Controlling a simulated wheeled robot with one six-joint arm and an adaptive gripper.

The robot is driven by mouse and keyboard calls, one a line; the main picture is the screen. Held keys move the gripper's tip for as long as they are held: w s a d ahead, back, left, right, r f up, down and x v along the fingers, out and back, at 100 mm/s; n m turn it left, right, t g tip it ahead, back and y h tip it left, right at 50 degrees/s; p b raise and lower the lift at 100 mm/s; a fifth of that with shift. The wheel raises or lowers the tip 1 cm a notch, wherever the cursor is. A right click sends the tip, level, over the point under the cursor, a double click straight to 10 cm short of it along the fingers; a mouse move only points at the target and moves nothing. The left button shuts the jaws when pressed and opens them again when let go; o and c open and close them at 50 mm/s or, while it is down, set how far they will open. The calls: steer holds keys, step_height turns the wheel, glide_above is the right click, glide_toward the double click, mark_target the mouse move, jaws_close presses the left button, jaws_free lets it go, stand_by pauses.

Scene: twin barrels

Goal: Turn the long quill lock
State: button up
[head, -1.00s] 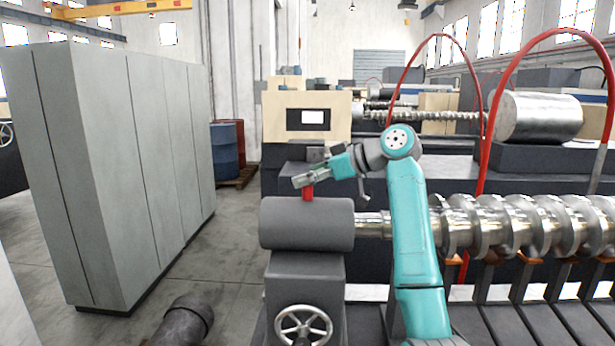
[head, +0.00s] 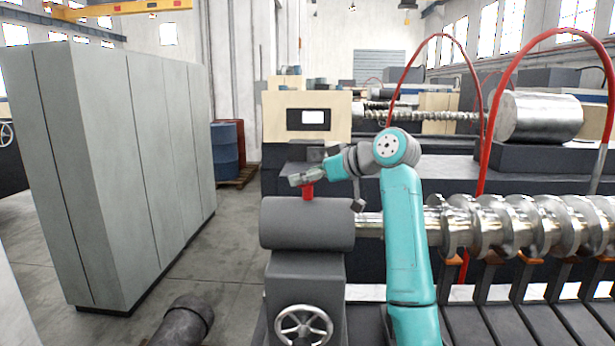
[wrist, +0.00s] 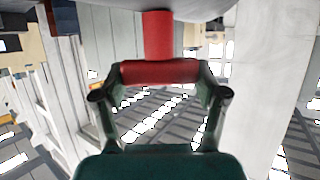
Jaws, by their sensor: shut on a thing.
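The long quill lock is a red T-shaped handle (head: 308,191) standing upright on top of the grey tailstock barrel (head: 306,228). In the wrist view its red crossbar (wrist: 158,72) lies between my two fingers, and its red stem (wrist: 158,35) runs up to the grey barrel at the top edge. My gripper (head: 304,182) is shut on the crossbar, with a finger at each end; it fills the lower part of the wrist view (wrist: 160,76). In the head view my gripper partly hides the top of the lock.
A handwheel (head: 303,326) is on the tailstock front. A shiny screw shaft (head: 510,226) extends right, beyond my arm. A beige control box (head: 306,117) stands behind. Tall grey cabinets (head: 120,180) stand left, with open floor between them and the tailstock.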

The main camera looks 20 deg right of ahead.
steer(key=m+t+h, duration=0.1)
steer(key=m+h, duration=0.2)
steer(key=m+t+h, duration=0.1)
steer(key=m+h, duration=0.2)
steer(key=h, duration=0.1)
steer(key=shift+a+t, duration=0.15)
steer(key=shift+t, duration=0.25)
steer(key=m+h, duration=0.5)
steer(key=shift+h, duration=0.4)
steer(key=shift+m+g, duration=0.3)
steer(key=shift+m, duration=0.1)
steer(key=o, duration=1.2)
steer(key=shift+c, duration=0.2)
steer(key=v, duration=1.2)
steer(key=shift+f, duration=0.15)
